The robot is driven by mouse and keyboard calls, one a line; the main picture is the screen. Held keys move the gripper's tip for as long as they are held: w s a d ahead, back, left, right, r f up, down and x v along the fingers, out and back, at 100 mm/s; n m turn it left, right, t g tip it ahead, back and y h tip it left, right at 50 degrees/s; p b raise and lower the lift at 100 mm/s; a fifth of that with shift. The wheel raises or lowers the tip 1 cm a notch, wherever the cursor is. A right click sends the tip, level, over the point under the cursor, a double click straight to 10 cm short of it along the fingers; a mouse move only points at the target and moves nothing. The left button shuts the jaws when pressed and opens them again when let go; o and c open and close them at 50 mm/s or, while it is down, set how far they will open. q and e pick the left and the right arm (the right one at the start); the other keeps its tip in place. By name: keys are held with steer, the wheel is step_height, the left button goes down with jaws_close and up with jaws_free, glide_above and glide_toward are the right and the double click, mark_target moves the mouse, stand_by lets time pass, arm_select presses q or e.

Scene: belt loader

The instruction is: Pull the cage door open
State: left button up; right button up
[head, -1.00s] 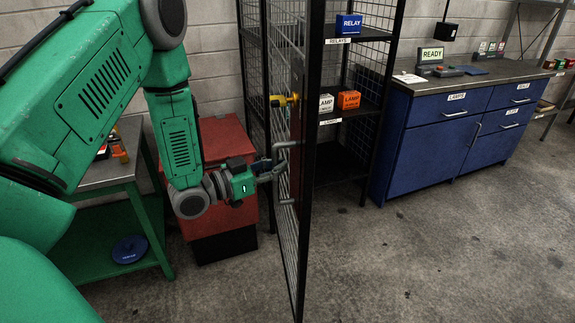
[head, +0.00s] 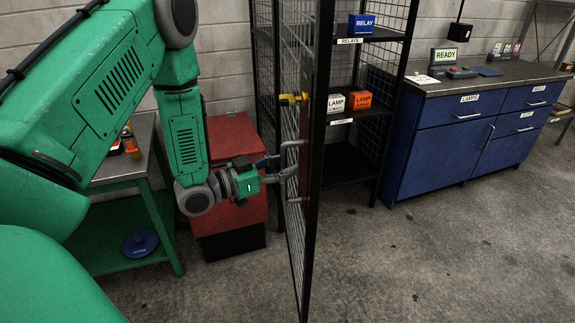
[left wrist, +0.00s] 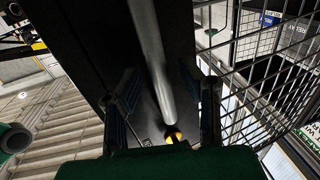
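The cage door (head: 313,200) is a black-framed mesh panel seen nearly edge-on, standing swung out from the cage (head: 262,60), with shelves visible to its right. A grey bar handle (head: 292,144) sits on its left face, below a yellow latch (head: 292,99). My left gripper (head: 281,171) is at the handle. In the left wrist view the handle (left wrist: 150,50) runs between the two fingers of the gripper (left wrist: 163,105), with visible gaps on both sides, so the fingers look open around it. Contact cannot be told. My right gripper is not in view.
A red cabinet (head: 232,140) stands behind my left forearm. A green bench (head: 160,215) is at left. Shelves hold a blue relay box (head: 361,25), a white lamp box (head: 336,103) and an orange one (head: 360,99). Blue drawers (head: 440,145) stand right; the floor before them is clear.

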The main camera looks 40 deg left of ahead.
arm_select(q)
steer(key=v, duration=1.1)
steer(key=shift+s, duration=0.2)
steer(key=d+f+n+g+y+b, duration=0.1)
steer(key=d+f+g+y, duration=0.2)
steer(key=f, duration=0.5)
steer(key=d+f+n+g+y+b, duration=0.1)
steer(key=d+f+g, duration=0.25)
steer(key=f, duration=0.45)
steer(key=s+d+f+g+y, duration=0.1)
steer(key=s+d+f+g, duration=0.1)
steer(key=s, duration=0.4)
steer(key=s+d+f+n+g+y+b, duration=0.1)
steer(key=s+d+f+g, duration=0.2)
steer(key=s+f, duration=0.3)
steer(key=s+d+f+n+g+y, duration=0.1)
steer(key=s+d+f+g, duration=0.1)
steer(key=s+f+g, duration=0.2)
steer(key=s, duration=0.3)
steer(key=shift+s+d, duration=0.2)
steer(key=shift+d, duration=0.1)
